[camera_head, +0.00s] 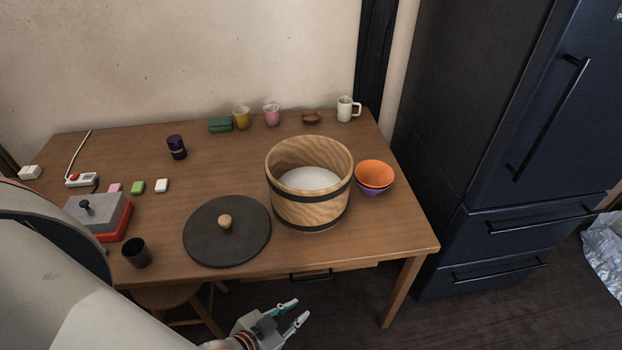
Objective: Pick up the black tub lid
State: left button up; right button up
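The black tub lid (243,241) is a round, flat dark disc with a light wooden knob (225,221) at its centre. It lies flat on the table near the front edge, to the left of the wooden tub (310,208). The tub stands open, with black bands and something white inside. My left gripper (293,311) is below the table's front edge in the picture, to the lower right of the lid and apart from it. Its two fingers are spread with nothing between them. My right gripper does not show.
A dark cup (137,253) stands left of the lid, beside a red and grey box (98,214). Stacked bowls (374,174) sit right of the tub. Cups line the back. A stool (172,297) is under the table (398,222). A dark fridge (480,130) stands at right.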

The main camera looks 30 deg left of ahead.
aim_at(224, 232)
jog(key=u, duration=1.55)
